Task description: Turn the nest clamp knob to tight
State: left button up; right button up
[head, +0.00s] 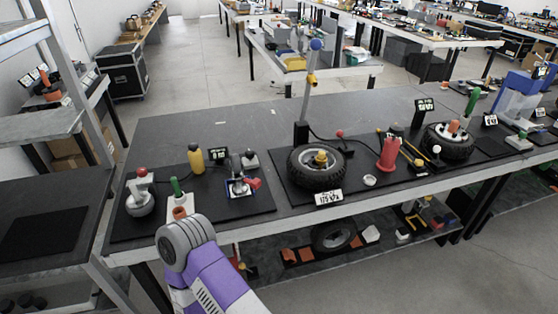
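A small fixture with a blue frame and white base (238,189) stands on the dark mat at the left part of the bench. A grey upright piece rises from it, and a red knob (254,183) sticks out at its right side. This looks like the nest clamp, but the knob's setting is too small to read. One purple arm of mine comes up from the bottom edge, ending in view at a grey rounded joint in front of the bench, left of the fixture.
On the same mat stand a silver ball-shaped device with a red top (140,197), a green-handled tool (177,190) and a yellow bottle (195,159). A tire (317,178) lies right of the fixture. The bench's back left (165,130) is clear.

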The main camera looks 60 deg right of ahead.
aim_at(249, 153)
jog(key=k, duration=0.3)
jog(key=z, duration=1)
